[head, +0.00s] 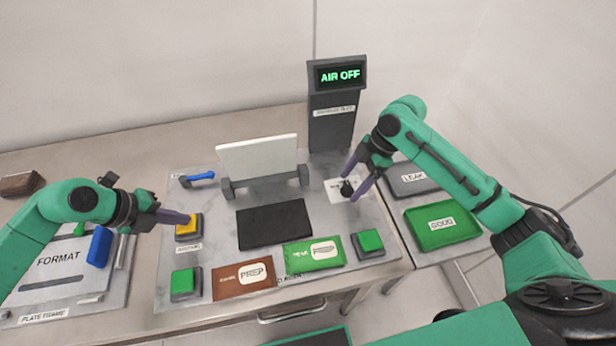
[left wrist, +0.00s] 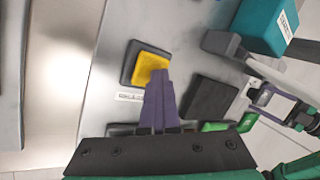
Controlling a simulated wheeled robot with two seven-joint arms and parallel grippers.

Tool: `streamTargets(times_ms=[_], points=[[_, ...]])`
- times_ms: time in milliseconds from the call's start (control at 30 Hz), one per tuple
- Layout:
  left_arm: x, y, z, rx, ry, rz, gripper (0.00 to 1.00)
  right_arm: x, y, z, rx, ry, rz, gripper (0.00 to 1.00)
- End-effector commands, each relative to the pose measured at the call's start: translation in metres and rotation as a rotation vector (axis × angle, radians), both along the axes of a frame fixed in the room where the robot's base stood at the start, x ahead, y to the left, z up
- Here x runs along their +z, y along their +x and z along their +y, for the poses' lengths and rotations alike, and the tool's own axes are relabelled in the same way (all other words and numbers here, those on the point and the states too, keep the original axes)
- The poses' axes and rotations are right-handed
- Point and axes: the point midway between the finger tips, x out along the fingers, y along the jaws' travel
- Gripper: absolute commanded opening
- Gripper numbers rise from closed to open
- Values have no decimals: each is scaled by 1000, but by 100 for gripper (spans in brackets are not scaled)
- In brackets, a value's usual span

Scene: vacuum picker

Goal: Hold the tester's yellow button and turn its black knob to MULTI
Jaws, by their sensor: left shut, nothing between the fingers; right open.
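The yellow button (head: 186,225) sits on a dark base at the left of the grey tester panel (head: 222,262). My left gripper (head: 188,218) is shut and empty, its fingertips at the yellow button, which also shows in the left wrist view (left wrist: 150,68). Whether the tips press it cannot be told. The black knob (head: 346,189) stands on a white label at the panel's right. My right gripper (head: 357,182) is open, with a finger on either side of the knob. The label's words are too small to read, so the knob's setting cannot be told.
A dark display post (head: 338,75) reading AIR OFF stands behind the knob. A white plate (head: 257,158) stands upright in a holder. LEAK and GOOD trays (head: 440,224) are at right.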

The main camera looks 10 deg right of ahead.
Motion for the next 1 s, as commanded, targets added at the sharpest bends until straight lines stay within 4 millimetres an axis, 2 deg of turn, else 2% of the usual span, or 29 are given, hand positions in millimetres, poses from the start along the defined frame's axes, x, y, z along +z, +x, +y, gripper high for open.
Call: streamTargets(times_ms=[33, 267, 467, 500, 767, 1000], points=[[-7, -4, 0, -3, 6, 15, 0, -4, 0, 1, 0, 0, 0, 80], [-7, -4, 1, -3, 6, 15, 0, -6, 0, 2, -1, 0, -1, 80], [-7, -4, 1, -3, 7, 15, 0, -5, 0, 2, -1, 0, 0, 7], [-7, -4, 1, -3, 7, 14, 0, -5, 0, 2, -1, 0, 1, 0], [-7, -3, 1, -1, 7, 13, 0, -6, -1, 2, -11, 0, 5, 0], [-7, -3, 1, 0, 7, 12, 0, -6, -3, 2, -95, -2, 7, 0]])
